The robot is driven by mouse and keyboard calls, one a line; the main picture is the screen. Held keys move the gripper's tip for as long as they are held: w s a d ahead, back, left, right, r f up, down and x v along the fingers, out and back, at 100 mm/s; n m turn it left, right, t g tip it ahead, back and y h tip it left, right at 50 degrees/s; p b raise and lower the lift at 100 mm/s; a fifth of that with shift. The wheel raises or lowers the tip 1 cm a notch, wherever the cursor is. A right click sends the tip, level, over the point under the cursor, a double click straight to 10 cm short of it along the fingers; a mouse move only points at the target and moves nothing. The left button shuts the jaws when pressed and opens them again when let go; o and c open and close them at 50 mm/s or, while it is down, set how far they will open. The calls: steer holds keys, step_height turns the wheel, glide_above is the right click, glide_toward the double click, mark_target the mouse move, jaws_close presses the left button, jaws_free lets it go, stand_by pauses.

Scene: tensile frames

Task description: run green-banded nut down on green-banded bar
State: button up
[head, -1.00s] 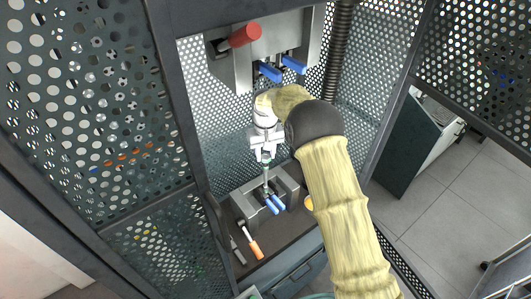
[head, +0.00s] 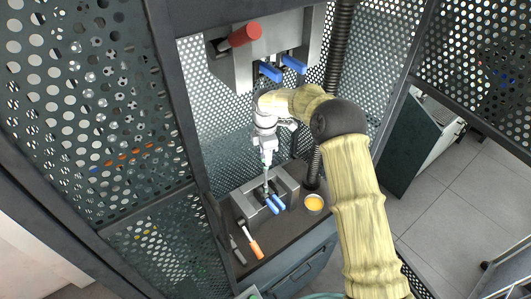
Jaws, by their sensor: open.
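The bar (head: 266,176) stands upright in the lower clamp block (head: 247,203), between two blue-handled levers at its front. A small green patch (head: 266,163) shows near its top, just below my gripper (head: 266,156). I cannot tell the nut apart from the band on the bar at this size. My gripper points down from above the bar and is open, with its fingers around or just beside the bar's upper end. Whether the fingers touch anything is too small to tell.
Above hangs an upper clamp block (head: 230,70) with a red handle (head: 244,35) and blue levers (head: 270,72). An orange-handled tool (head: 256,249) and a yellow-filled dish (head: 314,203) are on the dark bench. Perforated guards (head: 95,90) close in the sides.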

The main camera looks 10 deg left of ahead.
steer(key=n, duration=0.6)
steer(key=c, duration=0.8)
steer(key=m, duration=0.5)
steer(key=shift+m, duration=0.4)
steer(key=m, duration=0.7)
steer(key=shift+f, duration=0.15)
steer(key=o, duration=1.1)
